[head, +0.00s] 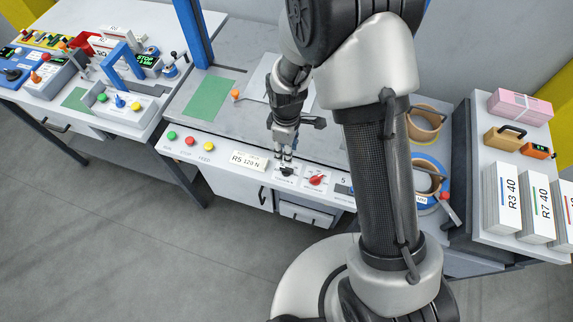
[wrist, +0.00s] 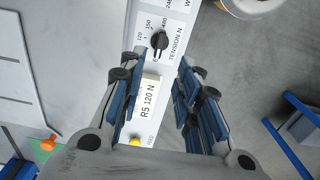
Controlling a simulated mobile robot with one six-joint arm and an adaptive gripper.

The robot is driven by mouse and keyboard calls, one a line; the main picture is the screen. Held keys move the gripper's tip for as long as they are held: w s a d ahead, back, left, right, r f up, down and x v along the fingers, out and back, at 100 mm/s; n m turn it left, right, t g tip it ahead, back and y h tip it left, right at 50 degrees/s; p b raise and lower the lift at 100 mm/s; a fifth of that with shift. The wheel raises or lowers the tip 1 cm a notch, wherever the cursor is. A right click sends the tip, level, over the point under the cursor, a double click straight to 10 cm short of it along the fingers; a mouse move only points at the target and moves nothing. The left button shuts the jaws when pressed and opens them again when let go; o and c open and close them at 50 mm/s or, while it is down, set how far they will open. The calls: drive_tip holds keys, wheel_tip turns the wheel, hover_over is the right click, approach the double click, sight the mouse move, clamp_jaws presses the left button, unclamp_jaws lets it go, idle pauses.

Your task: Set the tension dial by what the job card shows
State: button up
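The job card (head: 249,161) stands on the machine's front panel and reads "R5 120 N"; the card (wrist: 148,98) also shows between my fingers in the wrist view. The black tension dial (wrist: 159,42) has a label reading "TENSION N" and marks of 120, 150 and one more, seemingly 180. Its exact setting is too small to tell. In the head view the dial (head: 287,171) is just below my fingertips. My gripper (head: 285,153) points down at the panel. In the wrist view my gripper (wrist: 157,68) is open and empty, the dial just beyond its fingertips.
A red knob (head: 317,179) sits right of the black dial. Green, red and yellow buttons (head: 190,141) are left of the card. A blue post (head: 193,35) rises behind.

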sight(287, 168)
wheel_tip(287, 168, down, 11)
drive_tip(key=shift+r+b, duration=0.15)
drive_tip(key=shift+b, duration=0.9)
drive_tip(key=shift+c, duration=0.5)
clamp_jaws()
